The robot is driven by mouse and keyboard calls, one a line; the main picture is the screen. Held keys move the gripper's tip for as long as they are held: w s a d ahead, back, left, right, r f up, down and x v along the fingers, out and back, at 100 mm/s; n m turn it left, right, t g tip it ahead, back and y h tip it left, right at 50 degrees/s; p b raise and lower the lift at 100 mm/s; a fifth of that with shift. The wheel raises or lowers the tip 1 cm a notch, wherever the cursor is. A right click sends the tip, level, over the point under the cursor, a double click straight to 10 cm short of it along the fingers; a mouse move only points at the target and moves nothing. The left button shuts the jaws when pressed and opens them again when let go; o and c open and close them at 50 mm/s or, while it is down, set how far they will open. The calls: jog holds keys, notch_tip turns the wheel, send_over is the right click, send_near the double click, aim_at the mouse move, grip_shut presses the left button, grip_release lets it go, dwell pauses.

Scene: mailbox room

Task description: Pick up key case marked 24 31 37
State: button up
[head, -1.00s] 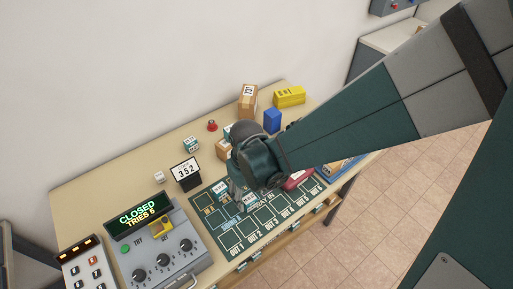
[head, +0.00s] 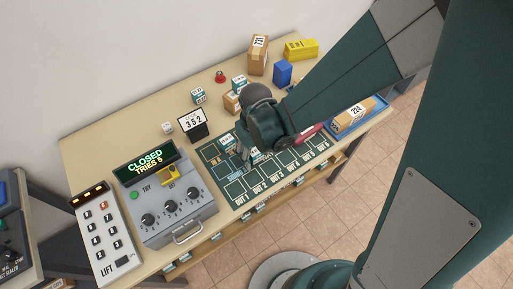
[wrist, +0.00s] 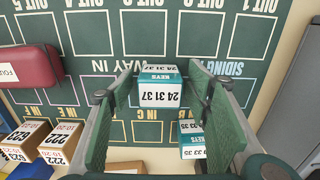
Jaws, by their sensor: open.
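The key case marked 24 31 37 (wrist: 159,97) is a small white box with a teal band reading KEYS. In the wrist view it stands between the two spread fingers of my gripper (wrist: 162,92), with space visible beside it. In the head view a white-and-teal case (head: 256,156), apparently this one, shows partly behind my gripper (head: 246,157). My gripper is open and points down at the dark green mat (head: 236,190). A second key case, ending 33 35 (wrist: 192,140), stands close by the right finger, partly hidden by it.
A dark red case (wrist: 30,66) lies on the mat, left in the wrist view.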

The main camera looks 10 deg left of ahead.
aim_at(255, 151)
jog(key=c, duration=1)
jog(key=shift+r, duration=0.2)
jog(key=shift+r+p, duration=0.7)
jog(key=shift+r, duration=4.1)
